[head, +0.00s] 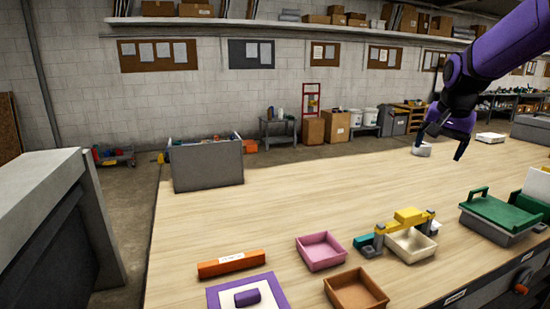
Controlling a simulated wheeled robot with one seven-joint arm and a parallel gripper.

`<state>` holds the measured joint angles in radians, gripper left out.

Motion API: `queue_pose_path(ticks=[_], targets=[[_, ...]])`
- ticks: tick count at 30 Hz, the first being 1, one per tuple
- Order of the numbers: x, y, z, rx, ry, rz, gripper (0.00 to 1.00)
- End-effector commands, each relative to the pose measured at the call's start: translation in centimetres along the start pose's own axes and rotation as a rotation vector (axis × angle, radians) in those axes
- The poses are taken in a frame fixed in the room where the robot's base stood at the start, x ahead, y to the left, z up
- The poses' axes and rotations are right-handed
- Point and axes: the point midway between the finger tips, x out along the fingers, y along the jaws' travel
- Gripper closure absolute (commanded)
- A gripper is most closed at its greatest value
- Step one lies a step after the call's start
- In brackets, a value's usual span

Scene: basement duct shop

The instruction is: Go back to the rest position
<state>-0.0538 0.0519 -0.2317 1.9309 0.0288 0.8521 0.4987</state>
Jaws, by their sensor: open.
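My gripper (440,148) is at the end of my purple arm, at the upper right of the head view. Its dark fingers point down and are spread apart, with nothing seen between them. It appears above the far right part of the wooden table (290,215). A small whitish object (421,150) shows just below and left of the fingers; I cannot tell how far apart they are in depth.
A grey bin (207,168) stands at the table's far left. Along the front are an orange bar (231,263), a purple-framed mat (270,280), a pink tray (320,251), a brown tray (356,290), a yellow-topped device (408,218) and a green-lidded box (500,215). The table's middle is clear.

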Motion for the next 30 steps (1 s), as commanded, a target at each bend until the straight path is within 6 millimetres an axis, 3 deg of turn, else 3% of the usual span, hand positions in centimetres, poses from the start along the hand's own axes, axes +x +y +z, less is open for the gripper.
queue_pose_path(ticks=[6,15,24,30], targets=[[-4.8,2.2,6.4,-0.147,0.012,-0.056,0.17],[-8.8,5.9,15.5,-0.363,0.048,-0.101,0.17],[-10.0,10.1,24.2,-0.574,0.105,-0.108,0.17],[-9.6,11.8,27.4,-0.658,0.13,-0.1,0.17]])
